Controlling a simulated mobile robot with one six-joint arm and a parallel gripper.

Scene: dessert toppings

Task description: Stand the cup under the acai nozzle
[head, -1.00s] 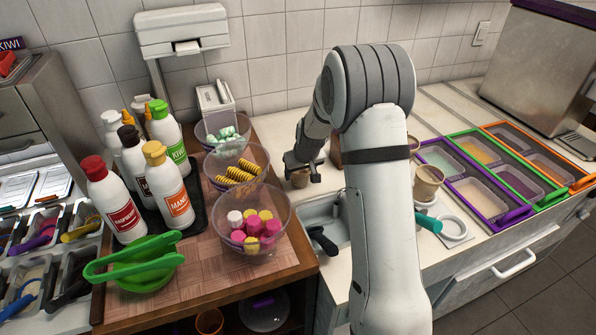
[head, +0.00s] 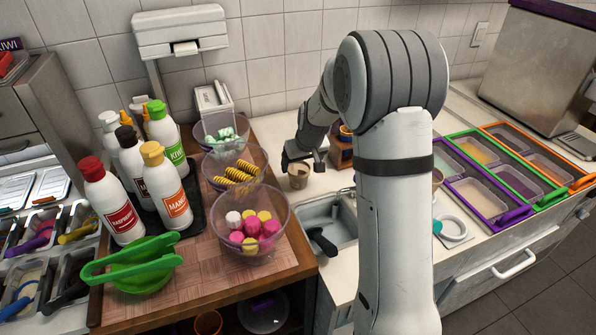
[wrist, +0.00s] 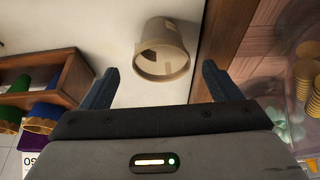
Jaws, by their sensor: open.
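A small beige cup (head: 298,181) stands upright on the pale counter, just right of the wooden board. In the wrist view the cup (wrist: 165,52) lies ahead of the fingertips, in line with the gap between them. My gripper (head: 304,162) is above and behind the cup in the head view, apart from it. In the wrist view my gripper (wrist: 160,78) is open with nothing between its fingers. I cannot make out the acai nozzle in either view.
A wooden rack (head: 341,152) stands right of the gripper, partly behind my arm. A sink (head: 333,220) lies in front of the cup. Clear topping bowls (head: 236,168) stand on the wooden board to the left. Framed topping trays (head: 478,199) are at right.

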